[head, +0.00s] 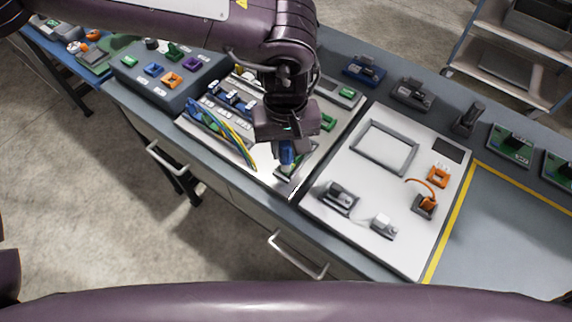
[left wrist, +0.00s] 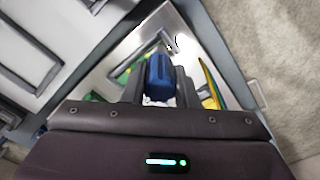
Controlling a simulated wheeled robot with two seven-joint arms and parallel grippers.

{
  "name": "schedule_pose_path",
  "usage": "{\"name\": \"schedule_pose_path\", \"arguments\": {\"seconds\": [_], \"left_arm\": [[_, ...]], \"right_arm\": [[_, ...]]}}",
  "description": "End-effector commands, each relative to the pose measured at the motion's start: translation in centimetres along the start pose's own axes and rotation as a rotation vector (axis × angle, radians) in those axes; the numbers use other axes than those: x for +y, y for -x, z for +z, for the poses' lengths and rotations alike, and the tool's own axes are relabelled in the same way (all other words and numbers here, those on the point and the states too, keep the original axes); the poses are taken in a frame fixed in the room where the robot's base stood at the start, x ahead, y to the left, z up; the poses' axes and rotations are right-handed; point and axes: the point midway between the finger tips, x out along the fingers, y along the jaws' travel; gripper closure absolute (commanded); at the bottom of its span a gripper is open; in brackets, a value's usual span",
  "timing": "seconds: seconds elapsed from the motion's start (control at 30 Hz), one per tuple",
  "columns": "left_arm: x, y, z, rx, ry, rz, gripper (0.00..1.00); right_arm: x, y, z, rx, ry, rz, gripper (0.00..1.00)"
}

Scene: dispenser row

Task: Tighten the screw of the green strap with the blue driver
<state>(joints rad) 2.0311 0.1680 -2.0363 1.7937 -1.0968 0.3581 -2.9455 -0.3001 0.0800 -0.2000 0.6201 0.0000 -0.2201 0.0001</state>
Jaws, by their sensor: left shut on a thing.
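My left gripper (head: 286,143) is shut on the blue driver (head: 287,153) and points down over the near edge of the silver panel. In the left wrist view the driver's rounded blue handle (left wrist: 159,78) sits between the two dark fingers. Its tip is hidden in both views. A green part (head: 328,121) lies on the panel just right of the gripper, and green also shows left of the handle in the wrist view (left wrist: 124,73). I cannot tell whether this is the green strap. No screw can be made out. My right gripper is not in view.
Blue, green and yellow cables (head: 222,128) lie left of the gripper. A dark frame (head: 293,184) lies at the panel's near edge. A white board (head: 340,170) with grey and orange fixtures is to the right. A grey box (head: 135,78) with coloured parts stands at the left.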

Motion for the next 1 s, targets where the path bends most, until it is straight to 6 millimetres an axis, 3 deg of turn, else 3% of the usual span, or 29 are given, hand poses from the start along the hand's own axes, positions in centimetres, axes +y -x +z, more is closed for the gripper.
{"name": "schedule_pose_path", "arguments": {"seconds": [0.03,0.5,0.6,0.7,1.0], "left_arm": [[0.0,0.2,-0.1,0.006,-0.089,-0.003,1.0],[-0.2,0.2,-0.2,0.008,-0.392,-0.012,1.0],[-0.1,-0.6,-0.2,0.008,-0.439,-0.004,1.0],[-0.1,-0.4,-0.1,0.006,-0.472,-0.003,1.0],[-0.1,0.0,0.0,0.0,-0.488,-0.001,1.0]], "right_arm": [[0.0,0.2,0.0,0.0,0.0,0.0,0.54],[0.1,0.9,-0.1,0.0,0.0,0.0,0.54],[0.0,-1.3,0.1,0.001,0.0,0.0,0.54],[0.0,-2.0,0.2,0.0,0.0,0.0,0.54],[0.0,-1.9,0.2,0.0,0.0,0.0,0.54]]}}
